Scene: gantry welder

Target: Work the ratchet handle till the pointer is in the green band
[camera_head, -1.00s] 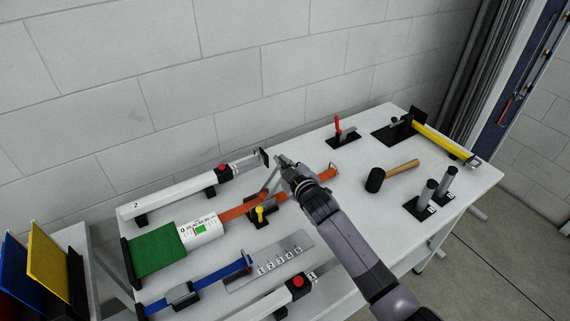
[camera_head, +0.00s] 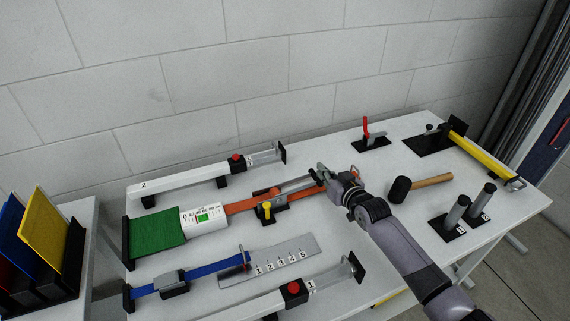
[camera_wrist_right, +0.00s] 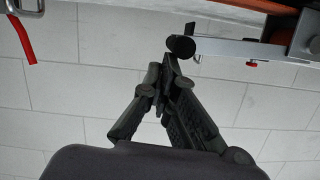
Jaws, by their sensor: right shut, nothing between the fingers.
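The ratchet (camera_head: 268,208) with its yellow knob sits on the orange strap (camera_head: 240,206). Its grey handle (camera_head: 298,185) lies low, slanting to the right. My right gripper (camera_head: 322,173) is shut and empty at the handle's far end. In the right wrist view, the shut fingertips (camera_wrist_right: 172,62) are just beside the dark round end (camera_wrist_right: 181,46) of the handle; I cannot tell if they touch. The white gauge (camera_head: 203,217) shows a green band and a small red mark; the exact pointer position is too small to tell. My left gripper is out of view.
A green pad (camera_head: 157,234) lies left of the gauge. A white beam (camera_head: 180,184) runs behind, and another (camera_head: 265,303) in front. The blue strap (camera_head: 215,268) and numbered plate (camera_head: 285,262) lie nearer.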

